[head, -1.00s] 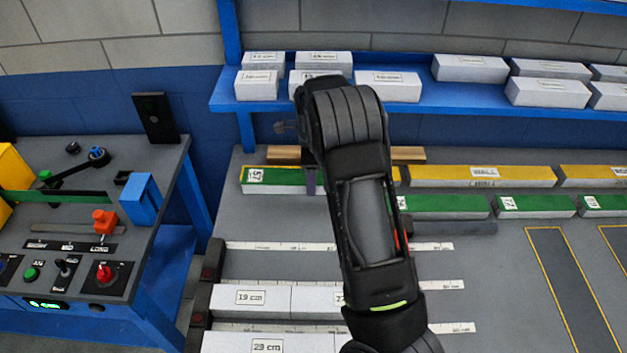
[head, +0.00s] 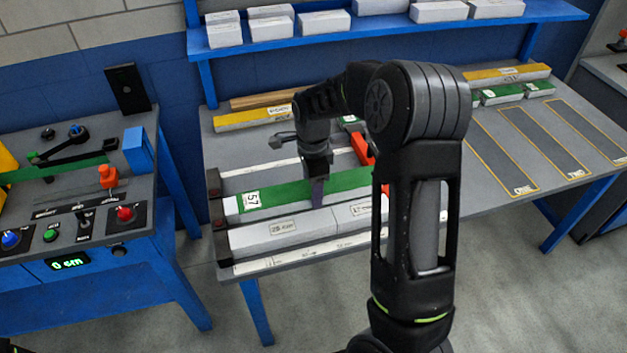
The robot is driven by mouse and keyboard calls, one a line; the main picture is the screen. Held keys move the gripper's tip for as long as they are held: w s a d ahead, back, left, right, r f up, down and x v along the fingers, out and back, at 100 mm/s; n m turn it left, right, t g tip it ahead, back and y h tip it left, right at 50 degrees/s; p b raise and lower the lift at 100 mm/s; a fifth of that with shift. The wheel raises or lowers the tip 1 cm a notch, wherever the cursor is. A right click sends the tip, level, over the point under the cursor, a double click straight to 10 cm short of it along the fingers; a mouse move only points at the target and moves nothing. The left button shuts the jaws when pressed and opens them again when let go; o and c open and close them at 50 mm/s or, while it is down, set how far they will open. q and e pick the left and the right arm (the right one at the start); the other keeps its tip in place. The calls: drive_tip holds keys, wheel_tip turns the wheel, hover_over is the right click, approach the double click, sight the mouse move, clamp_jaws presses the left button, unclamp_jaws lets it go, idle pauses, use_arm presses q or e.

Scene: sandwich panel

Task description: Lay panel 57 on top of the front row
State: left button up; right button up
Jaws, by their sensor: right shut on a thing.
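The green-topped panel 57 (head: 270,196) lies lengthwise along the block rows, its numbered label at its left end. My right gripper (head: 317,192) is shut on it from above, near its middle. The front row of white blocks (head: 285,232) runs just in front of and below the panel in the picture. I cannot tell whether the panel touches the blocks beneath it or is held just above them. My right arm hides the panel's right end and the right end of the front row. My left gripper is not in view.
A dark end stop (head: 217,212) stands at the rows' left end. A red piece (head: 362,148) shows partly behind my arm. Yellow (head: 507,75) and green panels (head: 500,94) lie at the back. A blue shelf (head: 375,32) of white blocks is above. Outlined mats on the right are empty.

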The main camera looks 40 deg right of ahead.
drive_tip(key=shift+s+f, duration=0.15)
drive_tip(key=shift+s, duration=0.1)
drive_tip(key=shift+d, duration=0.15)
drive_tip(key=shift+w+d+f, duration=0.1)
drive_tip(key=shift+f, duration=0.15)
drive_tip(key=b, duration=0.5)
hover_over(315, 220)
drive_tip(key=shift+w+f, duration=0.1)
drive_tip(key=shift+f, duration=3.6)
drive_tip(key=shift+f+b, duration=0.5)
drive_tip(key=shift+f, duration=0.1)
